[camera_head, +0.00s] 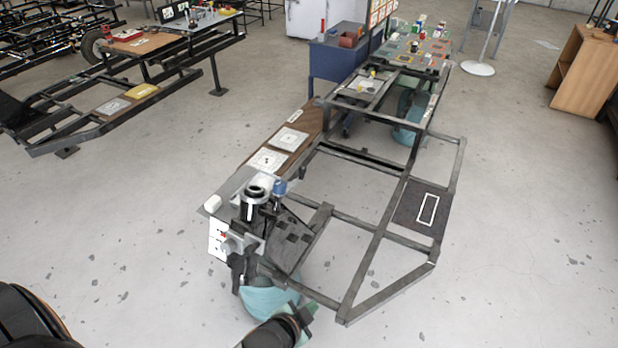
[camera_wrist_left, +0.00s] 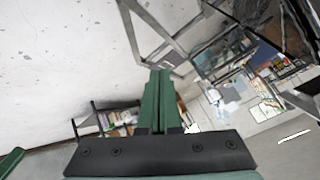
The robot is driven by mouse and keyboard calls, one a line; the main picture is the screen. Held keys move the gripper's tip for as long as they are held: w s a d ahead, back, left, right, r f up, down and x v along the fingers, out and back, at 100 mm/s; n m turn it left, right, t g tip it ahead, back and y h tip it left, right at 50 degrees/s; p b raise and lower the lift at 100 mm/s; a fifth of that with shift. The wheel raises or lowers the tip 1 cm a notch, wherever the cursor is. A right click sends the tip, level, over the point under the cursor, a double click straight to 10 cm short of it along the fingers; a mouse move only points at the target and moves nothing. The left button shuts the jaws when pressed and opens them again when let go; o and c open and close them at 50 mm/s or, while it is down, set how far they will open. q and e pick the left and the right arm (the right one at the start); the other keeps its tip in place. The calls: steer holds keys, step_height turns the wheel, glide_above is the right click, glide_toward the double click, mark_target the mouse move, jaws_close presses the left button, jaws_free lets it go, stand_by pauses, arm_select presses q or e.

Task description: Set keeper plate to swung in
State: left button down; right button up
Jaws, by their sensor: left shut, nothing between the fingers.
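My left gripper (camera_head: 306,311) is at the bottom of the head view, in front of the near end of the metal frame. In the left wrist view its two green fingers (camera_wrist_left: 160,85) are together with nothing between them. A dark upright cylinder assembly (camera_head: 254,205) stands at the near left corner of the frame. A light grey bracket-like part (camera_head: 243,243) is on its near side. I cannot tell which part is the keeper plate or how it is swung. My gripper is apart from this assembly, below and right of it. My right gripper is not seen.
The black metal frame (camera_head: 372,262) has open gaps and bars to the right. A teal rounded object (camera_head: 268,299) is below the assembly, close to my gripper. A blue-topped item (camera_head: 279,187) stands beside the cylinder. The floor (camera_head: 515,250) at right is clear.

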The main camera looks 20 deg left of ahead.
arm_select(q)
steer(key=w+a+r+m+t+y, duration=0.3)
steer(key=w+r+m+y, duration=0.3)
steer(key=w+r, duration=0.9)
step_height(320, 180, up, 3)
steer(key=shift+a+r+m+y, duration=0.2)
steer(key=shift+m+y, duration=0.2)
steer(key=shift+y, duration=0.5)
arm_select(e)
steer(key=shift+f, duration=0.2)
arm_select(q)
steer(key=shift+f, duration=0.1)
